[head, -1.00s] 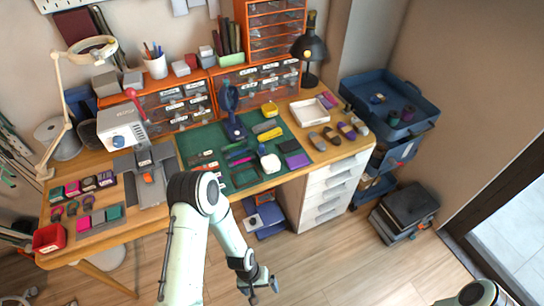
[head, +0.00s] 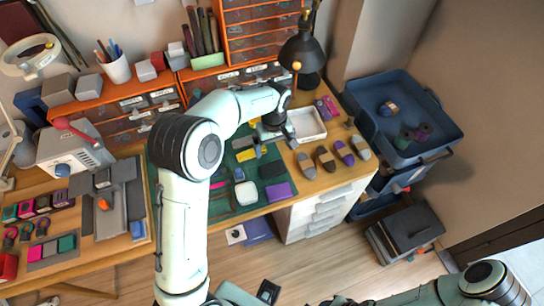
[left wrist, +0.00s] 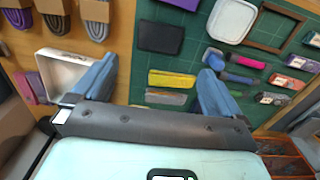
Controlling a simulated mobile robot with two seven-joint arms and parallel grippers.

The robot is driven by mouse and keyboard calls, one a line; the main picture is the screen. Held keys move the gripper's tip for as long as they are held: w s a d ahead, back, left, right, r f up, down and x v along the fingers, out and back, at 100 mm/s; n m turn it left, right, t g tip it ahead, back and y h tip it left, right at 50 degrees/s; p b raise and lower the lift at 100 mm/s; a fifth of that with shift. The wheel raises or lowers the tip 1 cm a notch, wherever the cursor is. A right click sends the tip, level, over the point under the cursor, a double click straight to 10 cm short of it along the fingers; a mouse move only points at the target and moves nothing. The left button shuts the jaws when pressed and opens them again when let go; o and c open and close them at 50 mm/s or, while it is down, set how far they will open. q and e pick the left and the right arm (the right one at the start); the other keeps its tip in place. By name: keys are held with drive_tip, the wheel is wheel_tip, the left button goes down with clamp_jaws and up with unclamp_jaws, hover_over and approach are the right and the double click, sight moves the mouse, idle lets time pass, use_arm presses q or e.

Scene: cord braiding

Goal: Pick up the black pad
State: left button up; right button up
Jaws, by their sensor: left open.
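The black pad (head: 271,167) lies flat on the green cutting mat (head: 222,204), just above a purple pad (head: 279,191). In the left wrist view the black pad (left wrist: 161,38) is a dark rectangle lying beyond the fingers, beside the purple pad at the top edge. My left gripper (head: 275,142) is over the mat's back right part, a little behind the pad, with its fingers apart. In the left wrist view my left gripper (left wrist: 155,68) is empty, and the pad is between the lines of its two fingers, apart from them. My right arm shows at the bottom right, without clear jaws.
A yellow block (left wrist: 172,79) and a grey one lie between my left fingers and the pad. A white tray (head: 307,126) stands right of the gripper. A white box (head: 246,193) lies left of the pad. A black lamp (head: 303,52) stands behind.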

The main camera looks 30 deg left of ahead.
use_arm(q)
hover_over(273, 168)
drive_tip(key=f, duration=0.7)
drive_tip(key=shift+s+d+f, duration=0.2)
drive_tip(key=shift+s+d, duration=0.05)
drive_tip(key=shift+d, duration=0.05)
drive_tip(key=shift+w+a+f, duration=0.1)
drive_tip(key=shift+a+f, duration=0.05)
drive_tip(key=shift+f, duration=1.35)
drive_tip(key=shift+w+a+f, duration=0.1)
drive_tip(key=shift+f, duration=1.35)
drive_tip(key=c, duration=0.8)
use_arm(e)
drive_tip(key=shift+w, duration=0.15)
use_arm(q)
drive_tip(key=shift+r, duration=0.1)
